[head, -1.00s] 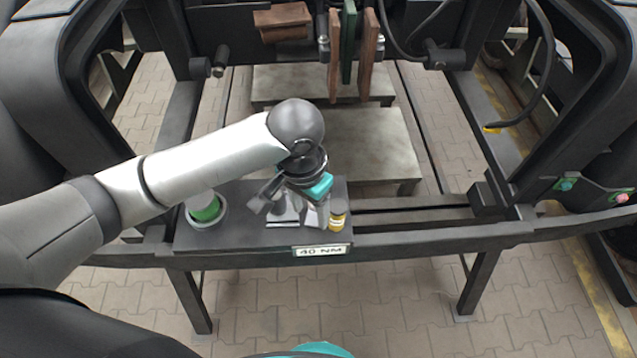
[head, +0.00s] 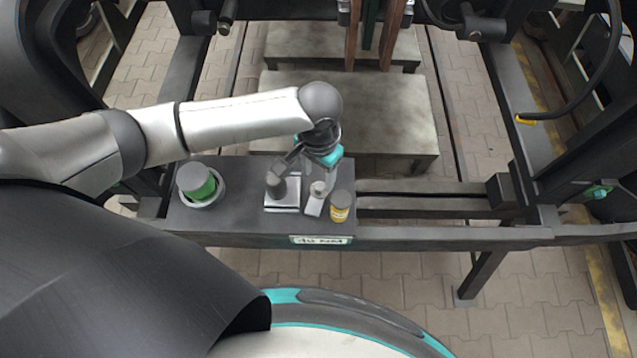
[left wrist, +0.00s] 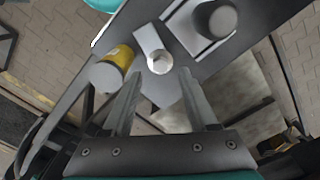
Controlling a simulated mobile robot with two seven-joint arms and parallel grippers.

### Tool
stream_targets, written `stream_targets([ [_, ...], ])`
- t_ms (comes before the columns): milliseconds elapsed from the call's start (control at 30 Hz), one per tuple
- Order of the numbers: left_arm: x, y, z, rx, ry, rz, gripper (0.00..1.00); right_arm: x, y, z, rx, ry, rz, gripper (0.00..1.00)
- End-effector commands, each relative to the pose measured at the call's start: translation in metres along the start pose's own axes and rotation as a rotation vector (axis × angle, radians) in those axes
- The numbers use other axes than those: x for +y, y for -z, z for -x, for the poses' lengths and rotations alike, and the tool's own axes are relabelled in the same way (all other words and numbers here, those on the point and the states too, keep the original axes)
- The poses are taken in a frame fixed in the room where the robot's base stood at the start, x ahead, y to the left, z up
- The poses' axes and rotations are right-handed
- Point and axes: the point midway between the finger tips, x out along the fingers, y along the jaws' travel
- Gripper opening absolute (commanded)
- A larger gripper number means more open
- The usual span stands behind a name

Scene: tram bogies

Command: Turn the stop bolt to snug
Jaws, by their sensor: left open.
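A small pale round-headed piece, which looks like the stop bolt (head: 318,188), stands on a narrow light block on the dark shelf (head: 240,215). It also shows in the left wrist view (left wrist: 160,62). My left gripper (head: 307,172) is just behind and above it, pointing down. In the left wrist view its two fingers (left wrist: 160,88) are spread apart with nothing between them, and the bolt head lies just beyond the tips. I see no contact. My right gripper is not in view.
A dark knob on a silver plate (head: 282,207) stands left of the bolt. A yellow-banded canister (head: 340,206) stands close on its right. A green-banded canister (head: 197,182) sits at the shelf's left. A sign (head: 320,240) hangs on the front edge. Dark frame members surround the shelf.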

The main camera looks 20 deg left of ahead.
Motion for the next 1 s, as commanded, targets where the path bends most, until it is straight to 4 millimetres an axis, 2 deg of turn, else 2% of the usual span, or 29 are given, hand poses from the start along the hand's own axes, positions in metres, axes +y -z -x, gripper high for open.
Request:
stream_targets([
  [33, 0.000, -0.001, -0.013, -0.003, 0.002, 0.001, 0.59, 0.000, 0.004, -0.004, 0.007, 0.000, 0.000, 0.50],
  [100, 0.000, -0.001, -0.025, -0.003, 0.002, 0.001, 0.59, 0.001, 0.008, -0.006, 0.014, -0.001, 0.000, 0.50],
  [300, 0.000, 0.000, -0.048, -0.001, 0.001, 0.000, 0.59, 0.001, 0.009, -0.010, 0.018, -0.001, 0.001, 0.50],
  [700, 0.000, 0.000, -0.054, 0.001, 0.000, -0.001, 0.59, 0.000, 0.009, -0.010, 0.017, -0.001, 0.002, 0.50],
  [1000, 0.000, 0.000, -0.053, 0.001, 0.000, 0.000, 0.25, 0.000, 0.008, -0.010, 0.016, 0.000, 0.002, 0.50],
])
